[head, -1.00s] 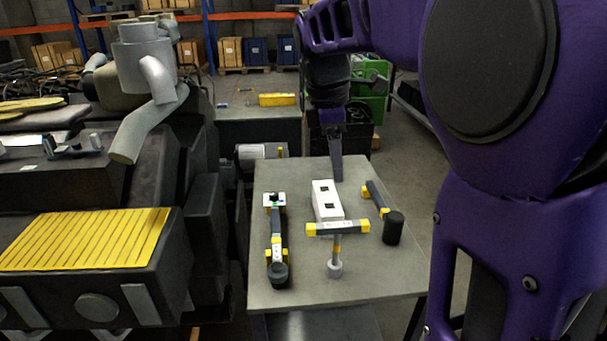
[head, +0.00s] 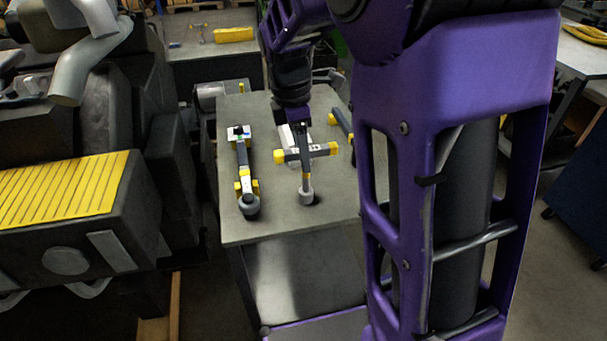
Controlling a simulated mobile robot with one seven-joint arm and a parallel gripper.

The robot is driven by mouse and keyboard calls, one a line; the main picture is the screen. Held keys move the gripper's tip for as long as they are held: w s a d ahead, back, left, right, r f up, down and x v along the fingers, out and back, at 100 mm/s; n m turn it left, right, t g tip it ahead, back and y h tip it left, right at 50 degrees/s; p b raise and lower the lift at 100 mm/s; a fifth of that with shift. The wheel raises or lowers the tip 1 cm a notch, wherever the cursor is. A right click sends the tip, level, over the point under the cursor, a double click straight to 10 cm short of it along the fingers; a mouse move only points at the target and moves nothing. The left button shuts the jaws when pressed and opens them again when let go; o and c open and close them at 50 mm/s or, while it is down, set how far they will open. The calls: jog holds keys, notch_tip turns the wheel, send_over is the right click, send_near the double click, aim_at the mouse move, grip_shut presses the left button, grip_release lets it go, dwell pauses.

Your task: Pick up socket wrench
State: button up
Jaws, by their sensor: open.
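The socket wrench (head: 306,181) has a T-shaped handle with yellow ends and a grey socket at the foot of its shaft. It is on the grey table, its socket towards the near side. My gripper (head: 303,140) points down over the middle of the T-handle and is open. I see its fingers nearly edge-on, so I cannot tell whether they touch the handle or stand around it. A white block behind the handle is partly hidden by my gripper.
On the table (head: 283,223), a black and yellow tool (head: 244,171) lies left of the wrench. A mallet's handle (head: 340,121) shows at the right; my arm hides the rest. An engine block with a yellow ribbed cover (head: 65,190) stands left. The table's near part is clear.

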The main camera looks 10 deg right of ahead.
send_over(308, 190)
jog(key=f, duration=0.3)
jog(key=f+b, duration=0.1)
jog(key=f, duration=0.1)
jog(key=shift+w, duration=0.3)
jog(key=shift+r, duration=0.1)
grip_shut()
dwell(0.8)
